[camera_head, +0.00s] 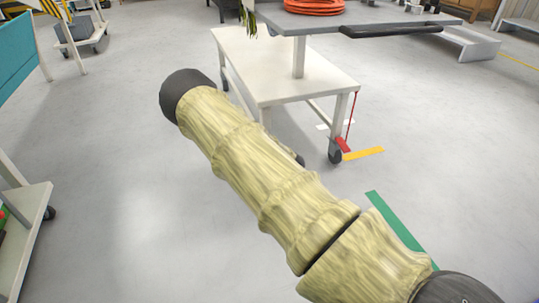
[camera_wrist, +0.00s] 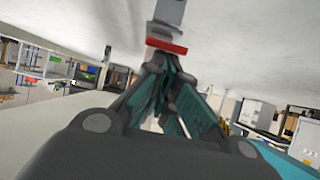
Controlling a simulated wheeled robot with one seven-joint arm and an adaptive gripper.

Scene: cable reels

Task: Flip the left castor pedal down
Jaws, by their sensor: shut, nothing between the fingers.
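A white trolley (camera_head: 290,85) stands beyond my arm on dark castors. A red pedal (camera_head: 342,145) shows by the castor (camera_head: 335,157) under its right front leg. In the wrist view a red pedal (camera_wrist: 166,46) lies below a grey part (camera_wrist: 168,12). My gripper (camera_wrist: 160,60) is shut and empty, its fingertips right at this pedal. I cannot tell whether they touch. The head view does not show the fingertips.
Yellow tape (camera_head: 363,153) and green tape (camera_head: 402,230) mark the floor. A shelf cart (camera_head: 25,220) stands at the left edge. The floor left of my arm is clear.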

